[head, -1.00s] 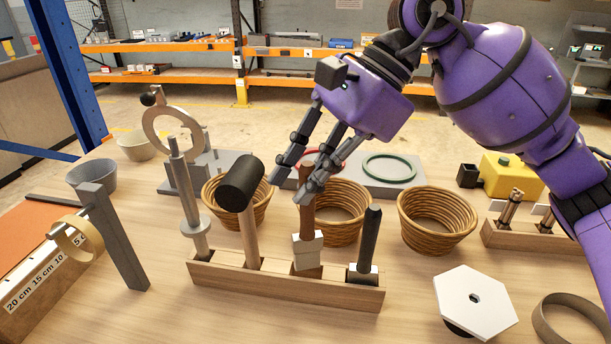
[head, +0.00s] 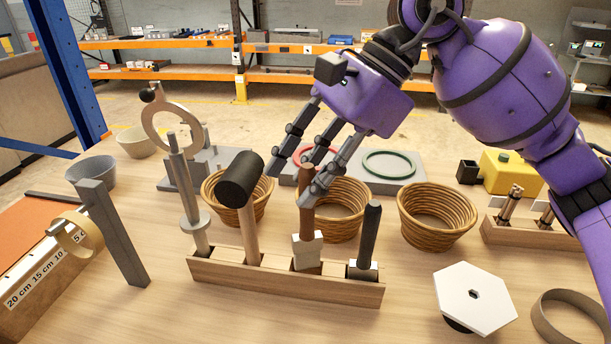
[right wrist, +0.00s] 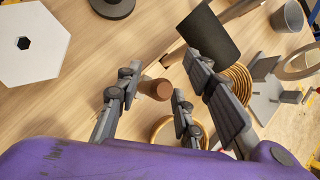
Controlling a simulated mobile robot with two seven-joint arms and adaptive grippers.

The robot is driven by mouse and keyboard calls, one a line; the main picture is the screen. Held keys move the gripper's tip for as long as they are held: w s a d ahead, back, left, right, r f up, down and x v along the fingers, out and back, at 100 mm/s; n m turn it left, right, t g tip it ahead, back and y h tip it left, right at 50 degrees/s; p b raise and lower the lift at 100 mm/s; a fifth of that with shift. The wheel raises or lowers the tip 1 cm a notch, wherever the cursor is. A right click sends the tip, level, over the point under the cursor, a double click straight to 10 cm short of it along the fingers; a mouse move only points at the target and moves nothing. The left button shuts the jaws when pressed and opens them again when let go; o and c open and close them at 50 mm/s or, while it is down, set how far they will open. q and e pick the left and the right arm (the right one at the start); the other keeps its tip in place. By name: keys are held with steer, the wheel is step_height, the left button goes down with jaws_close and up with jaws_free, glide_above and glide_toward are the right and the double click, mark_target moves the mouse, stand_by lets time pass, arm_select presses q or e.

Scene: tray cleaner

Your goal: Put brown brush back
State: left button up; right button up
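The brown brush (head: 307,222) stands upright in a slot of the wooden rack (head: 230,280), brown handle up, pale block low in the slot. My right gripper (head: 290,183) is around the handle's upper part with its fingers spread. In the right wrist view the round handle end (right wrist: 155,89) lies between the parted fingers, close to the finger on the left; I cannot tell whether they touch. My left gripper is not in view.
The same rack holds a black-headed mallet (head: 240,180), a grey tool (head: 184,195) and a black-handled tool (head: 370,235). Wicker baskets (head: 437,220) stand behind. A white hexagonal plate (head: 474,299) lies at right. The table in front of the rack is clear.

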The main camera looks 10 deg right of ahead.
steer(key=v, duration=1.2)
steer(key=shift+b, duration=0.35)
